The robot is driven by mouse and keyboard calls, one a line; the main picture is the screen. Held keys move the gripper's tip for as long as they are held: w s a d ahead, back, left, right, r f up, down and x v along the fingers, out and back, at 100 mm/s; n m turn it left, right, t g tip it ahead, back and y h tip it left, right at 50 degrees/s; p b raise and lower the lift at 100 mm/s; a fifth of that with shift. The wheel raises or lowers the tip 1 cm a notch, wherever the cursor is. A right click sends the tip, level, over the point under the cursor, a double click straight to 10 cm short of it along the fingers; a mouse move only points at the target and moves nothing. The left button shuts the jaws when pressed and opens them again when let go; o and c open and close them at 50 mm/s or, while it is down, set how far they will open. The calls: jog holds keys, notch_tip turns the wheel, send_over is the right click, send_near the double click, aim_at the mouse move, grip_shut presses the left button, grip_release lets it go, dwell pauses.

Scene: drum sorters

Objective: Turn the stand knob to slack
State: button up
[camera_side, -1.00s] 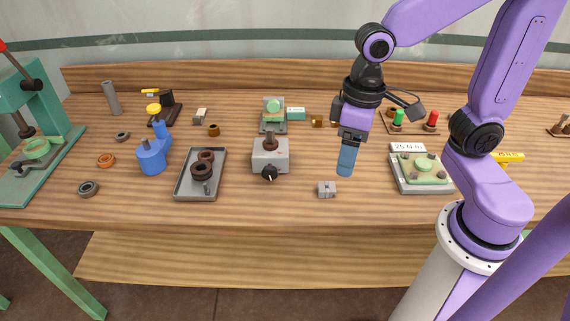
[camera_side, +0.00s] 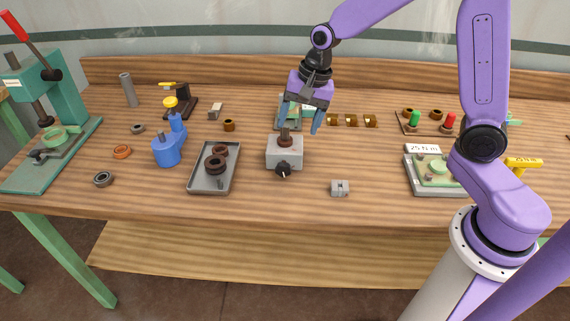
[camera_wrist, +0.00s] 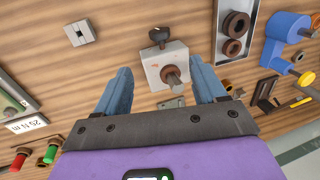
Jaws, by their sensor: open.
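The stand (camera_side: 284,154) is a light grey block on the bench in the middle of the side view, with a brown ring and a grey post on its top. Its black knob (camera_side: 284,170) with a pale pointer mark sits on the front face. The wrist view shows the stand (camera_wrist: 152,66) between and ahead of the fingers, with the knob (camera_wrist: 158,36) on its far side. My gripper (camera_side: 300,120) is open and empty, its blue fingers just above and behind the stand's post. I cannot read any setting marks beside the knob.
A grey tray (camera_side: 229,183) with brown rings lies left of the stand, beside a blue fixture (camera_side: 166,150). A small grey block (camera_side: 340,188) lies to the right. A green-topped fixture (camera_side: 409,179) stands farther right. The bench in front of the stand is clear.

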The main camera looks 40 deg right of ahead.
aim_at(285, 164)
jog(key=x, duration=1.4)
jog(key=shift+f, duration=0.15)
jog(key=c, duration=1.1)
